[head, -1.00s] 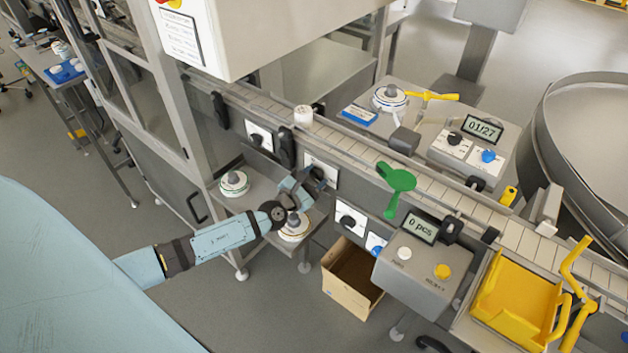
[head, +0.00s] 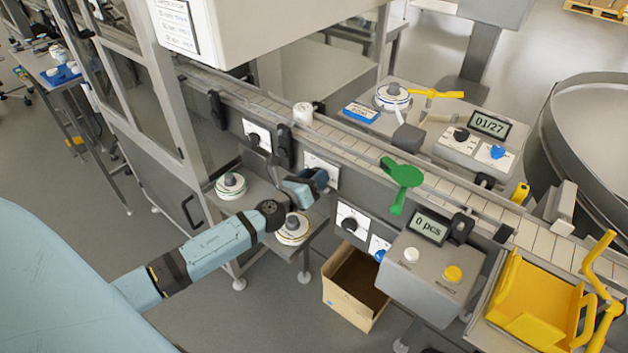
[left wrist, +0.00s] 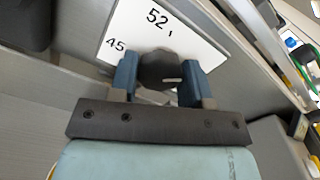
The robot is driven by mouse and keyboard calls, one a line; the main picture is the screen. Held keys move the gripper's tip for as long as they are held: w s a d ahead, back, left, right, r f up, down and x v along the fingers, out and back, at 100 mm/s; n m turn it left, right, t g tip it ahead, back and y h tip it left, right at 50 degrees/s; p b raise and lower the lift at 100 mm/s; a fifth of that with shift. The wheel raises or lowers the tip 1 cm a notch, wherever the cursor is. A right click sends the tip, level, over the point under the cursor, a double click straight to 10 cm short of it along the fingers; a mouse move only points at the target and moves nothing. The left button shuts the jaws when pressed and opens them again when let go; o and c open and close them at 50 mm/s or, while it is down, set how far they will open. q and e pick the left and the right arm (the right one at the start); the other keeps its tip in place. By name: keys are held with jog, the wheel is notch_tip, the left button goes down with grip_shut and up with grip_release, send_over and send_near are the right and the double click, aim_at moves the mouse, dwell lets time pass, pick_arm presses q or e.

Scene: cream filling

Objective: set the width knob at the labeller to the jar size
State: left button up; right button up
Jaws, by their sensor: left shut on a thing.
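The width knob (left wrist: 160,70) is black and round, on a white plate (left wrist: 115,40) with the numbers 45 and 52 in the left wrist view. A short pale mark shows on its near part; which number it points to I cannot tell. My left gripper (left wrist: 160,78) has a finger on each side of the knob and is shut on it. In the head view my left gripper (head: 318,178) is at the white plate (head: 334,172) on the conveyor's front side and hides the knob. A white jar (head: 303,113) stands on the conveyor above it. My right gripper is out of view.
Two reels (head: 231,186) (head: 293,229) sit on a low shelf below my left arm. Another knob (head: 349,223), a green lever (head: 402,180) and a grey counter box (head: 425,270) reading 0 pcs are to the right. A cardboard box (head: 345,300) is on the floor.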

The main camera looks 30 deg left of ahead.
pick_arm(q)
jog(key=n+p, duration=0.2)
jog(key=n, duration=1.2)
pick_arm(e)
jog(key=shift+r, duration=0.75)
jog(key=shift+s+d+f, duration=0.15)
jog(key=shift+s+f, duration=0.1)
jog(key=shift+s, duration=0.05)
pick_arm(q)
jog(key=o, duration=0.9)
jog(key=shift+s, duration=0.1)
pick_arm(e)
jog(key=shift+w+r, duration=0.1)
